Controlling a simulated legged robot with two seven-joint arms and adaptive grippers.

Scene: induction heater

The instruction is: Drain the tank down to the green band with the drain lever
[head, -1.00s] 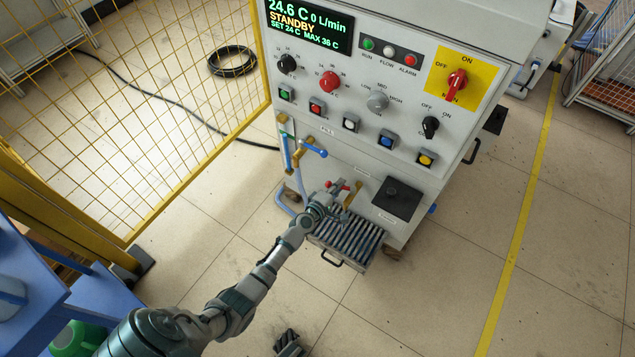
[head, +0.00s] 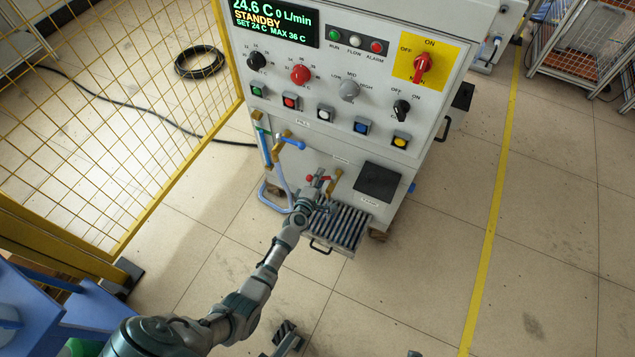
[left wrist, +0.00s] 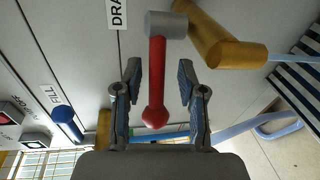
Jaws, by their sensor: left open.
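The red drain lever (left wrist: 156,85) has a round knob and a grey hub, and sits beside a brass pipe (left wrist: 225,40) under a partly visible drain label (left wrist: 117,12). My left gripper (left wrist: 157,80) is open, with one finger on each side of the lever and a gap to both. In the head view my left gripper (head: 318,178) partly covers the red lever (head: 310,178) low on the cabinet front. The tank's upright sight tube (head: 265,148) shows blue, with some green near its top; the exact level is too small to tell. Part of my right gripper (head: 285,338) shows at the bottom edge.
A blue fill lever (head: 292,143) is left of the drain lever. A slatted drain tray (head: 340,225) with a handle stands below. The control panel (head: 320,80) is above, reading standby. A yellow mesh fence (head: 110,120) stands left.

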